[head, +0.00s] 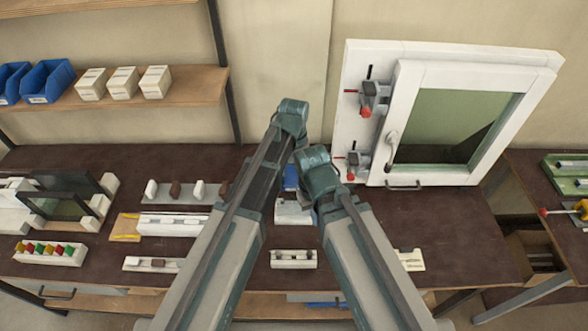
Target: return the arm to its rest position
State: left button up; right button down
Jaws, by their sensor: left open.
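My left arm (235,215) comes in from the lower left and reaches up over the middle of the bench to a teal joint (292,115). My left gripper is mostly hidden among the arm links, and I cannot make out its fingertips clearly. I see nothing held. My right arm (368,255) comes in from the lower right and ends at a teal joint (318,170) close beside the left arm. My right gripper does not show.
A white window frame (555,62) with red-tipped clamps (368,98) stands at the back right. Dark panes in racks (70,190) and a block of coloured pieces (50,250) are at left. Small fixtures (293,259) lie near the arms.

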pick_arm(q)
jog(key=shift+r, duration=0.6)
pick_arm(e)
jog(key=shift+r, duration=0.6)
pick_arm(q)
jog(key=s+a+f+m+b, duration=0.2)
jog(key=s+a+f+b, duration=0.1)
jog(key=s+f+b, duration=0.4)
jog(key=s+a+f+m+y+b, duration=0.1)
jog(key=s+a+f+m+b, duration=0.1)
jog(key=s+f+b, duration=0.4)
jog(key=s+f, duration=0.1)
jog(key=s, duration=0.2)
jog(key=shift+s+a+b, duration=0.4)
pick_arm(e)
notch_tip(320, 180, down, 14)
jog(key=shift+f, duration=0.1)
